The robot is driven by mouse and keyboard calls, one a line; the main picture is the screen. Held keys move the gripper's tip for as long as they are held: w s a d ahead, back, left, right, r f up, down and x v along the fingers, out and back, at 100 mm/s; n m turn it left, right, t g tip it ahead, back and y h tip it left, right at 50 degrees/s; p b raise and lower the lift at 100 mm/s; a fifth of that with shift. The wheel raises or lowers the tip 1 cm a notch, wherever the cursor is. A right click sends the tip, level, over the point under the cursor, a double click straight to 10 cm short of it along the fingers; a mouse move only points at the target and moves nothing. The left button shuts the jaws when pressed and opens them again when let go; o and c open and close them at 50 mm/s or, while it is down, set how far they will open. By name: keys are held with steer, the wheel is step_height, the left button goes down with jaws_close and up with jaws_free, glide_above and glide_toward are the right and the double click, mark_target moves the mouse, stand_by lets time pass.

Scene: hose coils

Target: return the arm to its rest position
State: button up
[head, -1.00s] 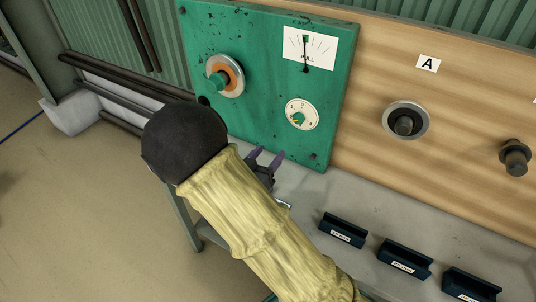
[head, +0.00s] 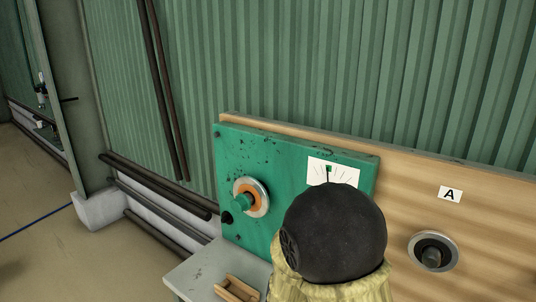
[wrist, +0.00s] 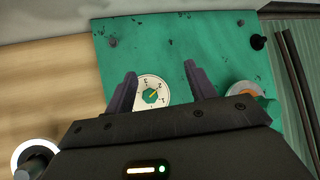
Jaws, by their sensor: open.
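My arm, in a yellow sleeve (head: 345,288) with a black round joint (head: 335,232), rises at the lower middle of the head view. My gripper is hidden there. In the wrist view my gripper (wrist: 160,72) is open, with its two purple fingers apart and nothing between them. Past the fingers is the green panel (wrist: 150,40) with a white dial (wrist: 151,92) that has a green knob. I cannot tell the distance from the fingers to the panel.
A wooden board (head: 410,200) has a label A (head: 450,194) and a ringed fitting (head: 433,251). A small wooden holder (head: 236,289) lies on the grey bench (head: 188,273).

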steer(key=s+d+r+n+g+y+p, duration=0.1)
steer(key=s+d+r+g, duration=0.1)
steer(key=s, duration=0.6)
steer(key=s+d+r+n+g+y+p, duration=0.1)
steer(key=s+d+r+n+g, duration=0.1)
steer(key=s+d+g, duration=0.3)
steer(key=s+d, duration=0.1)
steer(key=s, duration=0.3)
steer(key=shift+r+y, duration=0.2)
steer(key=shift+y, duration=0.1)
steer(key=shift+d, duration=0.1)
stand_by(1.6)
